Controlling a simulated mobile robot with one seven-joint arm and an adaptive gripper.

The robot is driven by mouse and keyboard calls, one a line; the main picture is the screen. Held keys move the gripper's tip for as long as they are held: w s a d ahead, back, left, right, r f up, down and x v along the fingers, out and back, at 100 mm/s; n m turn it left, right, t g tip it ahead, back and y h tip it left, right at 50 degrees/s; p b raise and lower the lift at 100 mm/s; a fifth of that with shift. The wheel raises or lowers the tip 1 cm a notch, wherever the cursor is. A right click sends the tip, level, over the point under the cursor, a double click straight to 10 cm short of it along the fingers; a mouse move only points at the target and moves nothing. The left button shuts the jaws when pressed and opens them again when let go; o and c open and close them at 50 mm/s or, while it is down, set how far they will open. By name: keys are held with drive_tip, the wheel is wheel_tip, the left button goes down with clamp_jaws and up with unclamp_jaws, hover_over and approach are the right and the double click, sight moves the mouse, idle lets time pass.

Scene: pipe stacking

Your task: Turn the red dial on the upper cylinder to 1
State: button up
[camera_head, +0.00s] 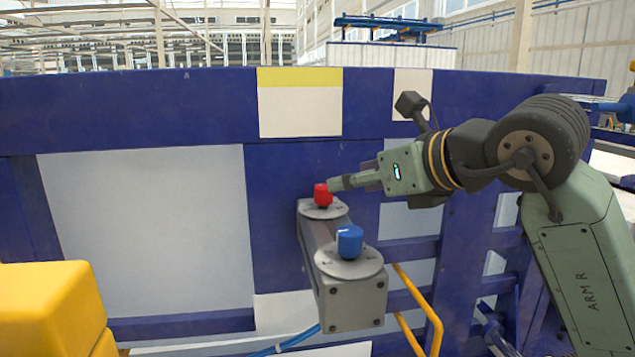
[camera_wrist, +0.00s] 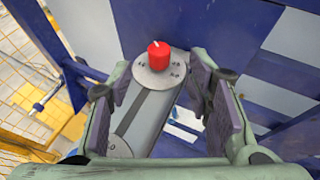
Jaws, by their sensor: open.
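The red dial (camera_head: 322,194) stands on a round grey plate at the far end of a grey box-shaped mount on the blue wall. In the wrist view the red dial (camera_wrist: 159,55) is upright, above and between my fingers, on a plate with small marks too small to read. My gripper (camera_head: 335,184) comes from the right, close beside the red dial in the head view. In the wrist view my gripper (camera_wrist: 165,105) is open with nothing between the fingers. A blue dial (camera_head: 349,241) sits on a second round plate (camera_head: 349,263) at the near end.
The blue frame wall (camera_head: 120,110) with white panels stands behind the mount. A yellow bent rail (camera_head: 424,305) is below right of the mount. A yellow block (camera_head: 50,305) is at the lower left. The space left of the red dial is clear.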

sight(324, 186)
drive_tip(key=p+x, duration=0.2)
drive_tip(key=x, duration=0.7)
drive_tip(key=shift+a, duration=0.15)
clamp_jaws()
idle(0.3)
